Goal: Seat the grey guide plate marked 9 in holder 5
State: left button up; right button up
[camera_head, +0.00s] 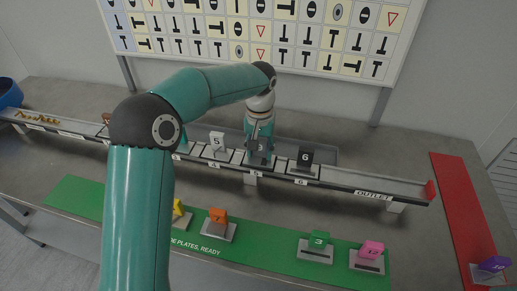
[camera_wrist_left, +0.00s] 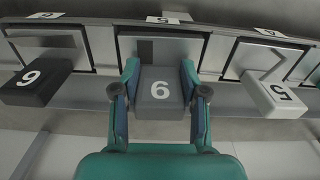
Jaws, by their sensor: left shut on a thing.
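The grey guide plate (camera_wrist_left: 161,92) is between the fingers of my left gripper (camera_wrist_left: 160,100) in the left wrist view, its mark facing the camera. My left gripper (camera_head: 259,150) is shut on it over the rail at holder 5 (camera_head: 257,161), between the white plate 5 (camera_head: 217,140) and the black plate 6 (camera_head: 305,157). In the head view the gripper covers most of the plate. I cannot tell whether its lower edge is down in the slot. My right gripper is not in view.
The rail (camera_head: 345,186) runs across the table to the outlet. A green mat (camera_head: 270,249) in front holds the orange plate 7 (camera_head: 217,216), green plate 3 (camera_head: 319,239) and pink plate 12 (camera_head: 371,249). A purple plate (camera_head: 494,264) sits on the red strip (camera_head: 457,200) at right.

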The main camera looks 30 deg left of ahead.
pick_arm(q)
jog(key=shift+f, duration=0.15)
dwell(0.5)
jog(key=o, duration=1.4)
jog(key=shift+c, duration=0.2)
jog(key=shift+o, duration=0.4)
jog(key=o, duration=0.4)
notch_tip(320, 180, up, 8)
jog(key=p, duration=0.6)
jog(key=shift+p, duration=0.4)
